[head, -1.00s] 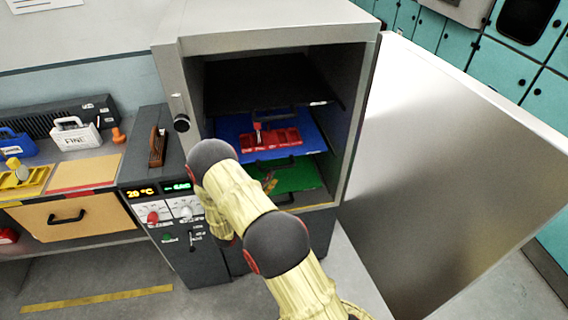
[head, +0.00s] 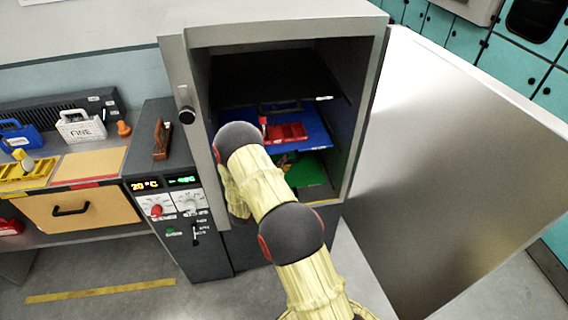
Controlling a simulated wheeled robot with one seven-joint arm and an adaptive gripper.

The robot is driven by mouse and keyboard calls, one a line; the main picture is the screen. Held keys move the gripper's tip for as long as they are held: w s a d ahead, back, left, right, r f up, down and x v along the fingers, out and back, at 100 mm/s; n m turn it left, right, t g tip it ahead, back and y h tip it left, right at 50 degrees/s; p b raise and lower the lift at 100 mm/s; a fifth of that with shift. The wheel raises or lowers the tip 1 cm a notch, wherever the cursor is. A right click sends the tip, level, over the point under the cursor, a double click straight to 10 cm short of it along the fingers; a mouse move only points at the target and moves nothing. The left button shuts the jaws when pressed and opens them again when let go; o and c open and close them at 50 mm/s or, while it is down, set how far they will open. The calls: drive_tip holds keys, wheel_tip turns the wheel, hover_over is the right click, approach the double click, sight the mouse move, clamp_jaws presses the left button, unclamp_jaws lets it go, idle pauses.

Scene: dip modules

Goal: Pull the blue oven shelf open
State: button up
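The blue oven shelf (head: 318,122) is inside the open oven (head: 172,70), between a black shelf above and a green shelf below. A red tray (head: 287,132) lies on the blue shelf. A dark handle shape (head: 280,106) shows above the tray. My arm in its yellow sleeve reaches up in front of the oven opening and covers the left part of the blue and green shelves. My gripper is hidden behind the arm, so its fingers and any contact with the shelf do not show.
The oven door (head: 450,150) stands wide open on the right. The green shelf (head: 308,172) sits below the blue one. A control panel (head: 170,200) with lit displays is left of the oven. A bench with a wooden drawer (head: 95,207) is farther left.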

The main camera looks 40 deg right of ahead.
clamp_jaws()
idle(0.6)
